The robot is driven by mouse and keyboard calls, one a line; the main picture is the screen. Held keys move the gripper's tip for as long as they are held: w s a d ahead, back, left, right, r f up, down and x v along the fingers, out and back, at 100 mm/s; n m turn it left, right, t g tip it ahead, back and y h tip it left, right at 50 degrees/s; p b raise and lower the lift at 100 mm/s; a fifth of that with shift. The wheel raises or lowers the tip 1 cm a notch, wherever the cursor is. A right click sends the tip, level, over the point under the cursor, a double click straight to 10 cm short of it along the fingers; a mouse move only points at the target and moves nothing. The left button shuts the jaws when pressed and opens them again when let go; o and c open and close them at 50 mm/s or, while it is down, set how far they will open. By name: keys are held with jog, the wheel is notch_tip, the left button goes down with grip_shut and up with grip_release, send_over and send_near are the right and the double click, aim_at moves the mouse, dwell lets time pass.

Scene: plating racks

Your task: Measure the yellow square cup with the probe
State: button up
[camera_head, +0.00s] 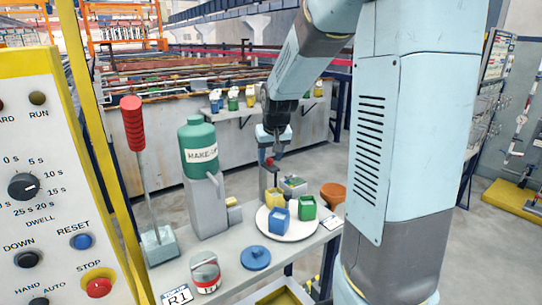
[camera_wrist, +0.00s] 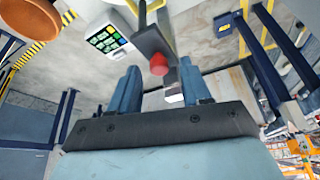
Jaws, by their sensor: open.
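The yellow square cup (camera_head: 275,201) stands on a round white plate (camera_head: 289,234), partly behind a blue cup (camera_head: 280,214) and left of a green cup (camera_head: 308,207). What looks like the probe has a red top (camera_head: 269,163) and sits in a grey holder beside a small meter (camera_head: 293,184). In the wrist view the red top (camera_wrist: 158,64) shows between and beyond the fingertips, with the meter's lit screen (camera_wrist: 108,38) to its left. My gripper (camera_head: 273,151) is open and empty, just above the red top. It also shows in the wrist view (camera_wrist: 159,82).
A green bottle (camera_head: 199,145) on a grey stand, a red-handled rod (camera_head: 134,125), a blue lid (camera_head: 255,258) and a grey canister (camera_head: 205,272) stand left on the bench. An orange-brown bowl (camera_head: 333,192) is right of the plate. More cups (camera_head: 233,100) stand on a back shelf.

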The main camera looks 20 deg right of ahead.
jog(key=v, duration=1.3)
jog(key=shift+r, duration=0.15)
jog(key=s+a+f, duration=0.1)
jog(key=s+a, duration=0.1)
jog(key=s, duration=0.9)
jog(key=s+a+f+n+t, duration=0.1)
jog(key=s+a+f, duration=0.1)
jog(key=s, duration=1)
